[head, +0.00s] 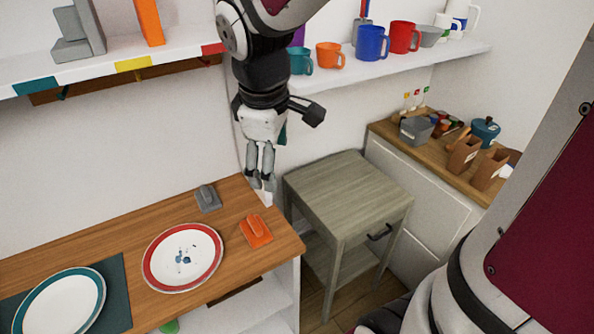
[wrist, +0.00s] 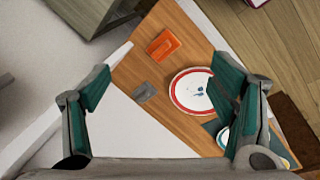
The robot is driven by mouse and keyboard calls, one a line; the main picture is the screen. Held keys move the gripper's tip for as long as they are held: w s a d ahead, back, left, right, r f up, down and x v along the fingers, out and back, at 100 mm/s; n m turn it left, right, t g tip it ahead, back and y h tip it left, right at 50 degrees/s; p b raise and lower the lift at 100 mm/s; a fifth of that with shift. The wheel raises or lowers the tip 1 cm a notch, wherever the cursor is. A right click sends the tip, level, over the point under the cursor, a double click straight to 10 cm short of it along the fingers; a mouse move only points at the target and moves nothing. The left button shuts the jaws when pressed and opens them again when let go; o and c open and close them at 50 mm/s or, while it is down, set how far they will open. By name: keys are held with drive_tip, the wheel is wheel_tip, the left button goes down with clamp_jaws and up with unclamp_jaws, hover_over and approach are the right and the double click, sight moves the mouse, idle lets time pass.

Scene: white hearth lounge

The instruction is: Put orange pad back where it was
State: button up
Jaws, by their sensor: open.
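The orange pad (head: 256,230) lies on the wooden counter near its right end, to the right of a red-rimmed plate (head: 150,257). It also shows in the wrist view (wrist: 163,45), apart from my fingers. A grey pad (head: 208,197) lies behind the plate, near the wall; it shows in the wrist view too (wrist: 145,92). My gripper (head: 262,183) hangs above the counter's back right corner, pointing down. In the wrist view its two teal-lined fingers are wide apart with nothing between them.
A teal-rimmed plate (head: 62,303) sits on a dark mat at the left. A grey-green side table (head: 345,190) stands right of the counter. Shelves with mugs (head: 372,42) and coloured labels run along the wall above. A sideboard (head: 425,190) holding boxes and a pot stands at right.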

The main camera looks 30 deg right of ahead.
drive_tip(key=s+a+r+m+t+y, duration=0.1)
drive_tip(key=s+r+m, duration=0.4)
drive_tip(key=s, duration=0.9)
drive_tip(key=m+t, duration=0.1)
drive_tip(key=m, duration=0.2)
drive_tip(key=shift+r+m+t+y, duration=0.15)
drive_tip(key=shift+m+t+y, duration=0.15)
drive_tip(key=shift+m, duration=0.1)
